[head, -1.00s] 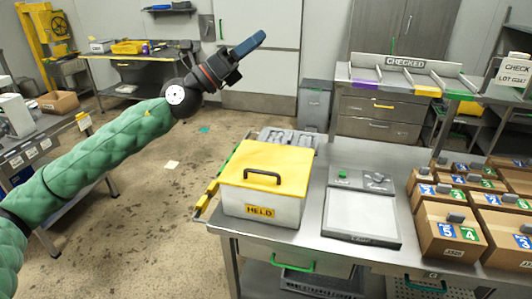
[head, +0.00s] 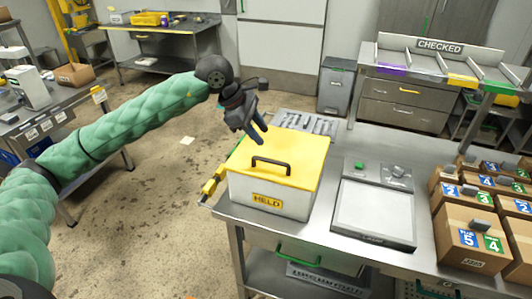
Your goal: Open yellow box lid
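The white box (head: 295,203) with a "HELD" label stands on the near left corner of the steel table. Its yellow lid (head: 298,150) is on and looks closed. A black arched handle (head: 271,161) stands on the lid. My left gripper (head: 260,137) points down from the upper left, over the lid's far left edge and behind the handle. It does not hold the handle. Its fingers overlap in this view, so whether they are open is unclear. My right gripper is out of view.
Right of the box lies a grey device with a pale plate (head: 374,211). Several labelled cardboard boxes (head: 466,239) fill the table's right side. A metal tray with slots (head: 304,122) lies behind the box. A "CHECKED" rack (head: 440,62) stands farther back.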

